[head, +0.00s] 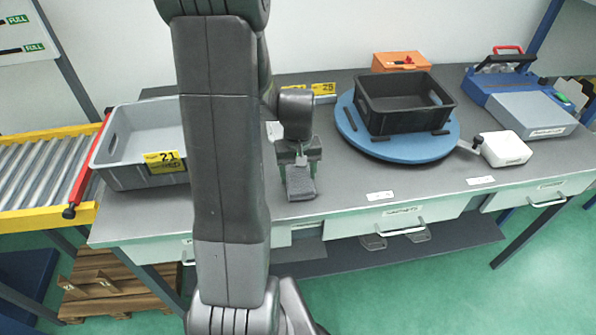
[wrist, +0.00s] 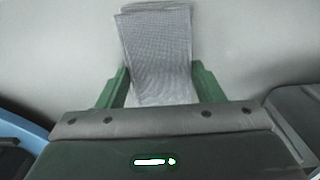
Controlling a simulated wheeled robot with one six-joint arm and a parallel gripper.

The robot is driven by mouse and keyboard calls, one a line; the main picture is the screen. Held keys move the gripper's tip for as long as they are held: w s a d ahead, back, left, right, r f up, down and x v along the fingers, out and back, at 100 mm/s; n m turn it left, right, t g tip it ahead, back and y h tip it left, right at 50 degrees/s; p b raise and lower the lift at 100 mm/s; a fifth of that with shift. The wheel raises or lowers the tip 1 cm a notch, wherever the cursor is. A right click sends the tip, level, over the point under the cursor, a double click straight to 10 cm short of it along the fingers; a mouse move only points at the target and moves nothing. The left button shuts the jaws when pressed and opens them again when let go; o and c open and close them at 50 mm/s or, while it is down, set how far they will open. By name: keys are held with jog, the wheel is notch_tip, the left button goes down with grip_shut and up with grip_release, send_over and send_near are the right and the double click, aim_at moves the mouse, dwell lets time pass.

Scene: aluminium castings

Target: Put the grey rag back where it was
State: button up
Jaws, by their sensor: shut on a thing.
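The grey rag (wrist: 157,45) shows in the wrist view as a folded, finely checked cloth between the two green fingers of my gripper (wrist: 155,88). In the head view my gripper (head: 299,160) is over the middle of the workbench, and the rag (head: 300,185) hangs below and in front of it. My gripper is shut on the rag. The rag's lower end is close to the bench top; I cannot tell whether it touches.
The workbench (head: 345,185) has bare room around the rag. A grey bin (head: 125,180) marked 21 stands left, partly behind my arm. A black crate (head: 405,118) stands on a blue turntable (head: 400,148) at right. A white box (head: 505,150) and blue case (head: 485,85) are farther right.

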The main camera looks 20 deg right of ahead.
aim_at(298, 176)
jog(key=o, duration=0.9)
jog(key=shift+o, duration=0.2)
notch_tip(298, 176, up, 12)
jog(key=shift+r, duration=0.15)
